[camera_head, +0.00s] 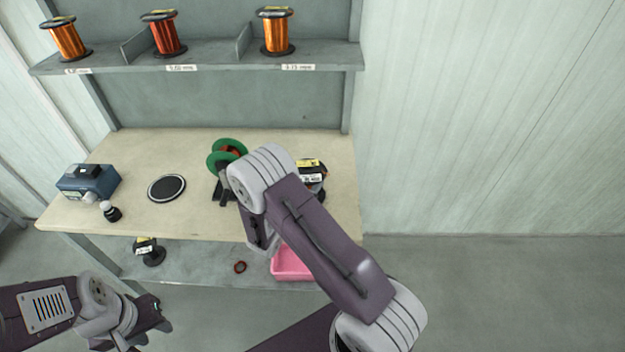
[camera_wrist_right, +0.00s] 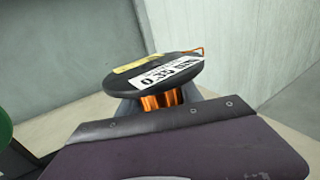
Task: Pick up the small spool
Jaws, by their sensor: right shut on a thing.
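A small spool (camera_wrist_right: 155,72) with black flanges, copper-orange wire and a white-and-yellow label reading about 0.35 fills the middle of the right wrist view. In the head view the small spool (camera_head: 314,168) is on or just above the right part of the tabletop, partly hidden by my right arm. My right gripper (camera_wrist_right: 160,102) is shut on the spool below its top flange. The gripper's fingers are mostly hidden, and in the head view the arm covers them. My left gripper (camera_head: 158,311) is low at the left, in front of the bench and away from the spool; its jaw gap is unclear.
The bench (camera_head: 130,220) carries a blue device (camera_head: 88,183), a round black disc (camera_head: 167,188) and a green reel (camera_head: 222,152). Large spools (camera_head: 276,31) stand on the upper shelf. A pink bin (camera_head: 290,265) and a black spool (camera_head: 149,251) are on the lower shelf.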

